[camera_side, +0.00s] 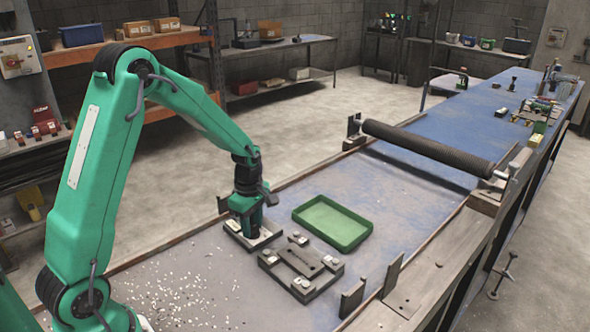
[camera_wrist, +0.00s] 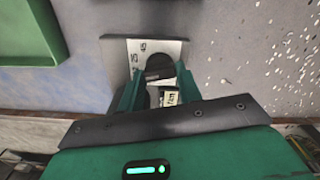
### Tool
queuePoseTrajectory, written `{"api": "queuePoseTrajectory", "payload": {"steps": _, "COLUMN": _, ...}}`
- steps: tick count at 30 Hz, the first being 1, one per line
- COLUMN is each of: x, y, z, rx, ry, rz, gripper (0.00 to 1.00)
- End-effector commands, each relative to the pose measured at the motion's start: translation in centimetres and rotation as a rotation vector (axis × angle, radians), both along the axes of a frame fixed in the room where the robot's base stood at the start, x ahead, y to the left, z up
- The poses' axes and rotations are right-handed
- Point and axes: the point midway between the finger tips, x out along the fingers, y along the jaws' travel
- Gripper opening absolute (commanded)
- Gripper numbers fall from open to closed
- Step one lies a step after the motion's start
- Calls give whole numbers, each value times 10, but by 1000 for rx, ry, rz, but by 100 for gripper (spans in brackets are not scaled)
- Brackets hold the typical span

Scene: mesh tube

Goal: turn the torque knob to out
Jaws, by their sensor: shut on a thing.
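The torque knob (camera_wrist: 160,68) is a dark round knob on a plate with a white marked dial face (camera_wrist: 143,46); the plate also shows in the side view (camera_side: 263,243), lying on the bench. My gripper (camera_wrist: 160,90) is down over the plate, with its green fingers on either side of the knob and shut on it. In the side view my gripper (camera_side: 248,228) points straight down and covers the knob. Small dark marks show on the dial, but they are too small to read surely. Where the knob points, I cannot tell.
A green tray (camera_side: 333,222) lies right of the plate. A dark fixture with metal blocks (camera_side: 300,266) stands in front of it. A long mesh roller (camera_side: 428,146) spans the bench behind. Pale chips (camera_side: 190,290) litter the bench at front left.

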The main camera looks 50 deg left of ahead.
Motion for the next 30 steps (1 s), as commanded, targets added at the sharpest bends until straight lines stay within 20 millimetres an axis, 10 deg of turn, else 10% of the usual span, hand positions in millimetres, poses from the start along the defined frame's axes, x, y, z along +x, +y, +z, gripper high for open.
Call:
{"api": "queuePoseTrajectory", "payload": {"steps": 6, "x": 0, "y": 0, "z": 1, "rx": 1, "ry": -2, "rz": 0, "gripper": 12}}
{"api": "queuePoseTrajectory", "payload": {"steps": 7, "x": 0, "y": 0, "z": 1, "rx": 1, "ry": -2, "rz": -1, "gripper": 36}}
{"api": "queuePoseTrajectory", "payload": {"steps": 10, "x": 0, "y": 0, "z": 1, "rx": 1, "ry": -2, "rz": -1, "gripper": 56}}
{"api": "queuePoseTrajectory", "payload": {"steps": 30, "x": 1, "y": 0, "z": 26, "rx": 1, "ry": -5, "rz": -2, "gripper": 56}}
